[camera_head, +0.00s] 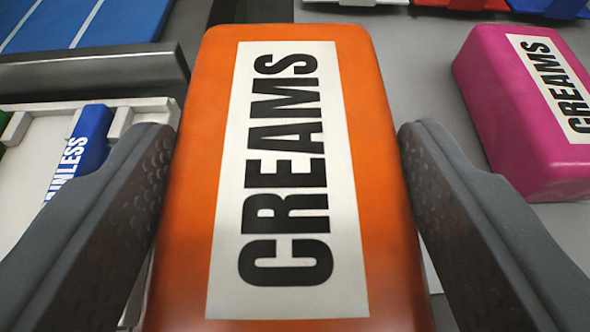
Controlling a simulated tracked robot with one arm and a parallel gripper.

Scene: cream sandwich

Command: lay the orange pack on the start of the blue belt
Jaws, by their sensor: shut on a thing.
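The orange pack (370,110), with a white label reading CREAMS, fills the middle of the view. My gripper (285,150) is shut on it, with one dark textured finger along its left side and one along its right. The near end of the pack runs out of the bottom of the picture. The blue belt (90,22), with thin white lines across it, shows in part at the top left, behind a dark grey rail. I cannot tell which end of the belt this is. The pack is to the right of the belt in the picture.
A pink CREAMS pack (500,90) lies on the grey surface (415,65) at the right. A white tray (30,170) with a blue lettered item (85,145) is at the left. White, red and blue things are cut off at the top right.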

